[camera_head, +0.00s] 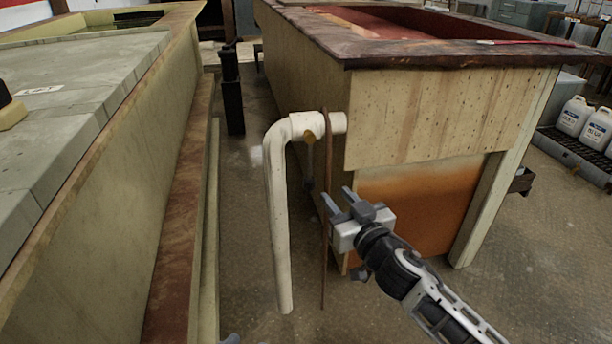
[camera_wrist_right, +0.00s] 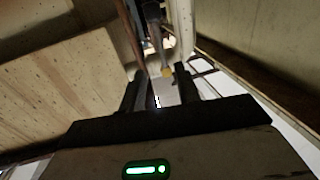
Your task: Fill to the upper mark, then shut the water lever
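A white pipe (camera_head: 276,210) leaves the end of the wooden tank (camera_head: 420,120) and bends down towards the floor. A brass-coloured fitting (camera_head: 309,137) sits on it, with a thin dark lever-like piece (camera_head: 309,172) hanging below. My right gripper (camera_head: 338,198) is open near the tank's corner, below and right of the fitting. A small grey piece (camera_head: 231,340) at the bottom edge may be my left gripper. I see no level marks.
A thin brown upright rod (camera_head: 324,240) stands between the pipe and my right gripper. A second long tank (camera_head: 120,180) with a grey slab top runs along the left. White jugs (camera_head: 573,115) stand on a black grate at right. Floor between the tanks is mostly clear.

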